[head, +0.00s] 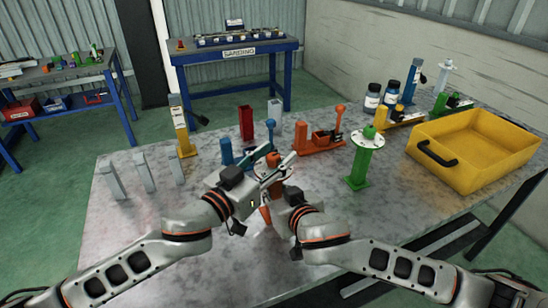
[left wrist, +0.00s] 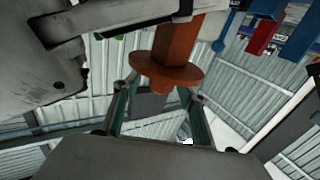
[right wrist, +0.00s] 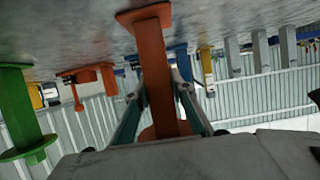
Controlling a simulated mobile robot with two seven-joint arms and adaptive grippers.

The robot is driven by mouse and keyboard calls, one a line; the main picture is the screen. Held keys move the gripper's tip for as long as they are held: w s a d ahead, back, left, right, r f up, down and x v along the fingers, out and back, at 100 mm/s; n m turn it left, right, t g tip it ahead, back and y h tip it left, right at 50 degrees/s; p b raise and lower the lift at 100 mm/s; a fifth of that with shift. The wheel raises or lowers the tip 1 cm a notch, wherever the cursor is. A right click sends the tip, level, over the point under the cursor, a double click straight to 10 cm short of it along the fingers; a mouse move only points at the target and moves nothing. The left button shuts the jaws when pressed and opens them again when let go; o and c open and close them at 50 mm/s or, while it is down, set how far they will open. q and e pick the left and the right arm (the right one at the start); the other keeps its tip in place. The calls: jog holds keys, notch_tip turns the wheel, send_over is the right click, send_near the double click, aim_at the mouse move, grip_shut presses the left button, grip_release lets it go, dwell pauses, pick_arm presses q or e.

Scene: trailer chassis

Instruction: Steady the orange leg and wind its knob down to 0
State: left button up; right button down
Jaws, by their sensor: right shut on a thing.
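The orange leg (head: 271,171) stands upright on the grey table with its round disc and knob at the top. In the right wrist view, which is upside down, its post (right wrist: 158,75) runs between the fingers of my right gripper (right wrist: 160,88), which is shut on it below the disc. My left gripper (head: 273,157) is at the top of the leg. In the left wrist view its fingers are spread, with the orange knob (left wrist: 172,92) close to the space between the tips. I cannot read the setting of the knob.
A green leg (head: 361,165) with a disc stands to the right, near a yellow bin (head: 480,150). Orange, red, blue and yellow pieces stand behind the grippers. Several grey posts (head: 145,172) stand at the left. The table's front left is clear.

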pick_arm(q)
jog(key=shift+f, duration=0.2)
jog(key=shift+s+a, duration=0.3)
jog(key=shift+s, duration=0.05)
jog(key=v, duration=1.1)
jog(key=shift+r, duration=0.1)
